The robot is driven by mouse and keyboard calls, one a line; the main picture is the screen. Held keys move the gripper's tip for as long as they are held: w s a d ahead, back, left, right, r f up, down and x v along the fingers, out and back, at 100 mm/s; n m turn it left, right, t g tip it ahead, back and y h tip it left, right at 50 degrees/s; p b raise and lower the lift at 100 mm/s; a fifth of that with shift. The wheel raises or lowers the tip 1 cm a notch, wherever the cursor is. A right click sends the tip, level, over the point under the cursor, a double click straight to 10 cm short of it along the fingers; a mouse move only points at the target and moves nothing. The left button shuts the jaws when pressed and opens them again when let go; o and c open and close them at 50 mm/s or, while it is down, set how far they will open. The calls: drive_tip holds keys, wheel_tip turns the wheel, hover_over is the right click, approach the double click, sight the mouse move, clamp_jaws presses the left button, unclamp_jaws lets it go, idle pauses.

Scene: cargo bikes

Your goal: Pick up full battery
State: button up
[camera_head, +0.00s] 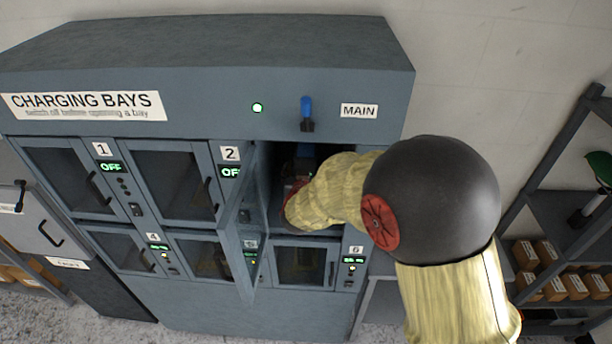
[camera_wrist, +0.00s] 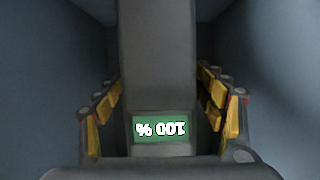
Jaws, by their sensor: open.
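The battery (camera_wrist: 158,55) is a dark grey upright block inside a charging bay in the wrist view. Its green display (camera_wrist: 160,128) reads "100 %", upside down in this view. My gripper (camera_wrist: 160,82) is open, with its yellow-padded fingers on the left and right of the battery. A narrow gap shows on each side, and I cannot tell whether any pad touches. In the head view my arm reaches into the open upper right bay (camera_head: 278,185). It hides my gripper and most of the bay's inside there.
The bay's door (camera_head: 240,225) stands swung outward just left of my arm. The charging cabinet (camera_head: 220,45) has several other closed bays, a blue-handled MAIN switch (camera_head: 306,112) and a lit lamp (camera_head: 257,107). A shelf with boxes (camera_head: 540,285) stands at right.

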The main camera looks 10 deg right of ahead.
drive_tip(key=shift+c, duration=0.6)
clamp_jaws()
idle(0.4)
drive_tip(key=shift+w+r, duration=0.1)
drive_tip(key=shift+r, duration=0.2)
